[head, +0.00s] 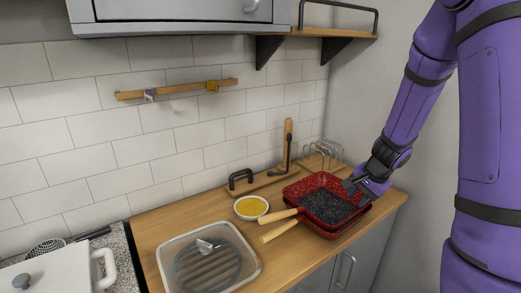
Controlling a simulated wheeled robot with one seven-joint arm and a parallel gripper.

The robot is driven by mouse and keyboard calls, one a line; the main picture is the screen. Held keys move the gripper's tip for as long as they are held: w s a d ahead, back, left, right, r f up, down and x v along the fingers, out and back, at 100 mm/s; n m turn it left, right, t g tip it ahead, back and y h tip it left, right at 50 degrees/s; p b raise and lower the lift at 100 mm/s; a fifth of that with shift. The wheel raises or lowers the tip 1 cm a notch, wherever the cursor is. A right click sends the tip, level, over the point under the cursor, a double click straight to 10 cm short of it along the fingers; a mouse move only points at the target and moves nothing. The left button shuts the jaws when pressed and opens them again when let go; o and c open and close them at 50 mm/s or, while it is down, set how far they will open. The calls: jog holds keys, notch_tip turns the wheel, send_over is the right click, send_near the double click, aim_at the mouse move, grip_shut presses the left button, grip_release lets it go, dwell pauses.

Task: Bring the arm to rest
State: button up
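My gripper (356,187) is at the right side of the wooden counter, at the right rim of a stack of red square pans (322,203). The pans have dark speckled insides and pale wooden handles that point left. The gripper's fingers are small and dark against the pan, so I cannot tell whether they are open, shut or touching the rim. My purple arm comes down from the upper right.
A bowl of yellow contents (251,207) sits left of the pans. A clear tub (165,262) with a grey ridged disc stands front left. A wire rack (332,152) stands behind the pans. A wall shelf (338,33) and a cabinet (180,12) hang above.

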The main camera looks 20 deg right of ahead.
jog(key=s+a+r+n+y, duration=0.1)
jog(key=s+a+r+n, duration=0.3)
jog(key=a+r, duration=0.3)
jog(key=s+a+r+n, duration=0.3)
jog(key=s+a+r, duration=0.1)
jog(key=r, duration=0.6)
jog(key=s+a+r+n+t+h, duration=0.1)
jog(key=s+r+n, duration=0.2)
jog(key=s, duration=0.4)
jog(key=s+a+r+n+h, duration=0.1)
jog(key=s+a+r+n, duration=0.1)
jog(key=s, duration=0.6)
notch_tip(320, 180, up, 3)
jog(key=shift+f+n+t, duration=0.15)
jog(key=shift+n+t, duration=0.25)
jog(key=shift+n, duration=0.3)
